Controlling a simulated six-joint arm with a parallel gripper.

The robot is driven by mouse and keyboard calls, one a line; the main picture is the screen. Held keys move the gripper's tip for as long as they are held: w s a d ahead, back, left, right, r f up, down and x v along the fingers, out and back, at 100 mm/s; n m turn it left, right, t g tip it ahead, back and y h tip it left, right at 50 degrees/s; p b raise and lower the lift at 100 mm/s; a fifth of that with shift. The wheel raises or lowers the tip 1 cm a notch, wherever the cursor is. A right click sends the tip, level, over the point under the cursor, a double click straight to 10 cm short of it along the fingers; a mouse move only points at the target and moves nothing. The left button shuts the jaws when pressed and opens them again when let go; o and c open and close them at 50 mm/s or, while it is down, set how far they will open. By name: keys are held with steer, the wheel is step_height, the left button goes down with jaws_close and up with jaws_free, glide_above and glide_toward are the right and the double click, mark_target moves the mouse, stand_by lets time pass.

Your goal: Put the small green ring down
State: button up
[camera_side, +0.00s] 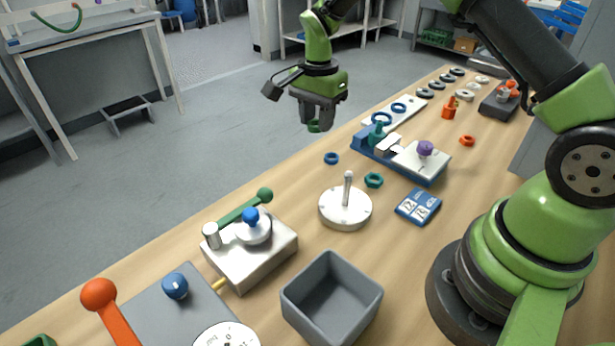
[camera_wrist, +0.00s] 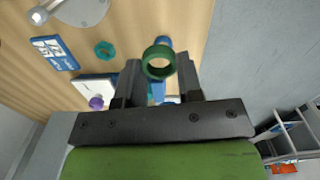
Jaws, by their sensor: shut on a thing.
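The small green ring (camera_wrist: 158,62) is held between the two fingertips of my gripper (camera_wrist: 160,72) in the wrist view. In the side view the green ring (camera_side: 314,127) shows at the lower end of my gripper (camera_side: 316,117), which is up in the air beyond the bench's far edge as pictured. The jaws are shut on the ring. The ring touches nothing else that I can see. Its distance above the bench is hard to tell.
A white round base with a peg (camera_side: 345,207) stands mid-bench. Near it are a blue ring (camera_side: 331,158), a teal nut (camera_side: 373,180), a blue counter block (camera_side: 418,207) and a blue fixture (camera_side: 432,180). A grey open bin (camera_side: 331,299) stands in front. Bare wood lies between them.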

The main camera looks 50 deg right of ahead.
steer(key=a+f+n, duration=0.2)
steer(key=a, duration=0.1)
glide_above(307, 178)
step_height(307, 178, down, 4)
steer(key=shift+s+f, duration=0.1)
steer(key=shift+f, duration=2.4)
steer(key=shift+f, duration=0.1)
steer(key=o, duration=0.9)
